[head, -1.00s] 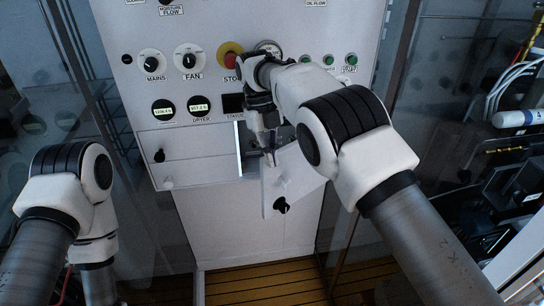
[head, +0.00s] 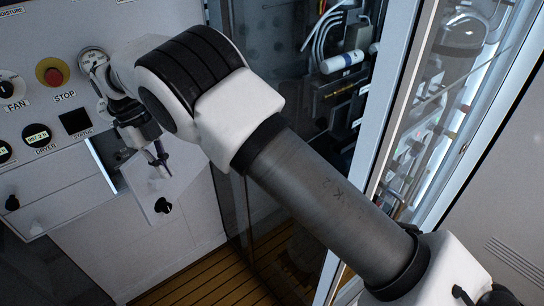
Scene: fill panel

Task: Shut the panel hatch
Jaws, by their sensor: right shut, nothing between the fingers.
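The panel hatch (head: 182,186) is a white plate with a black knob (head: 162,206). It stands ajar, swung out from the white control panel (head: 45,105). A lit gap (head: 104,166) shows to its left. My right gripper (head: 160,162) is shut and empty, pointing down at the upper part of the hatch. I cannot tell whether its fingertips touch the plate. My right forearm hides the hatch's upper right area. My left gripper is out of view.
A closed white drawer-like front (head: 62,190) lies left of the hatch. The panel holds a red stop button (head: 53,75), a fan dial (head: 8,88) and displays. Glass doors and a cabinet of cables (head: 345,62) stand to the right. Slatted wooden floor (head: 205,282) lies below.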

